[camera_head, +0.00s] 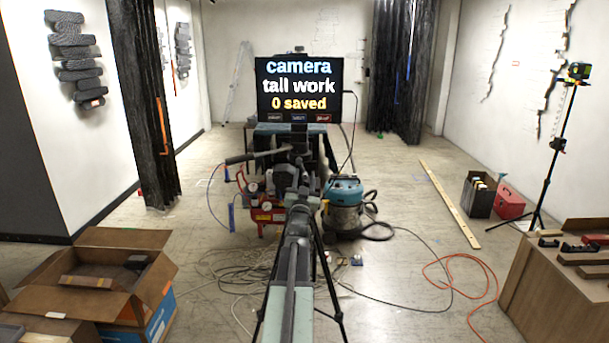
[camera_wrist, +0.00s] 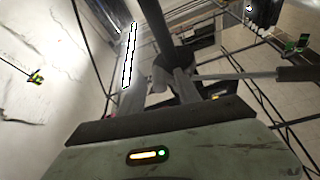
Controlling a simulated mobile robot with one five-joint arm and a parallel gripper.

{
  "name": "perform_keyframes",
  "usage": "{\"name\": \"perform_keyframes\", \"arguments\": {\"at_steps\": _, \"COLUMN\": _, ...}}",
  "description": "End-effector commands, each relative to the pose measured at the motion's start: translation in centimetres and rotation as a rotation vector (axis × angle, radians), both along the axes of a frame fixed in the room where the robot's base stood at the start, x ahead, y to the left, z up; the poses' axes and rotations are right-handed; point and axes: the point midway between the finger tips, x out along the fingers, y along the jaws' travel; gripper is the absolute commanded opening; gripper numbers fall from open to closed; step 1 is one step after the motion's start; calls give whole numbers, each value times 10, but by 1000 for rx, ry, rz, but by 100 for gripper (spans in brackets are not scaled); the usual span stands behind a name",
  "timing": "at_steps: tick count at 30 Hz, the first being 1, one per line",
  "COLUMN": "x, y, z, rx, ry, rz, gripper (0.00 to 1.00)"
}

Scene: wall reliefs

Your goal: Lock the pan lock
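A dark tripod head (camera_head: 296,158) stands on black legs in front of the monitor. Its pan handle (camera_head: 255,155) points left in the head view; a bar with a dark grip (camera_wrist: 298,74) reaches right in the wrist view. My gripper (camera_head: 297,196) is at the tripod head, at the end of my outstretched arm. In the wrist view, my gripper (camera_wrist: 160,86) has its pale fingers apart, with dark tripod-head parts just beyond and between them. I cannot tell whether they touch. The pan lock cannot be picked out clearly from the dark parts.
A monitor (camera_head: 299,90) reads "camera tall work 0 saved". A teal vacuum (camera_head: 344,204) and a red compressor (camera_head: 266,213) flank the tripod. Cables and an orange hose (camera_head: 468,262) cross the floor. A cardboard box (camera_head: 150,285) is left, a wooden bench (camera_head: 545,275) right.

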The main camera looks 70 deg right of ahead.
Motion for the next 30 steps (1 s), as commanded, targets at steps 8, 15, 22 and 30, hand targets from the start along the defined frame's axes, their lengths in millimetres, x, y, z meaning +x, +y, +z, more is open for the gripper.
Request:
{"name": "perform_keyframes", "arguments": {"at_steps": 8, "x": 0, "y": 0, "z": -1, "rx": 0, "ry": 0, "rz": 0, "gripper": 17}}
{"name": "perform_keyframes", "arguments": {"at_steps": 15, "x": 0, "y": 0, "z": -1, "rx": 0, "ry": 0, "rz": 0, "gripper": 0}}
{"name": "perform_keyframes", "arguments": {"at_steps": 22, "x": 6, "y": 2, "z": -1, "rx": 26, "ry": -94, "rz": 2, "gripper": 0}}
{"name": "perform_keyframes", "arguments": {"at_steps": 30, "x": 18, "y": 5, "z": -2, "rx": 100, "ry": -341, "rz": 1, "gripper": 0}}
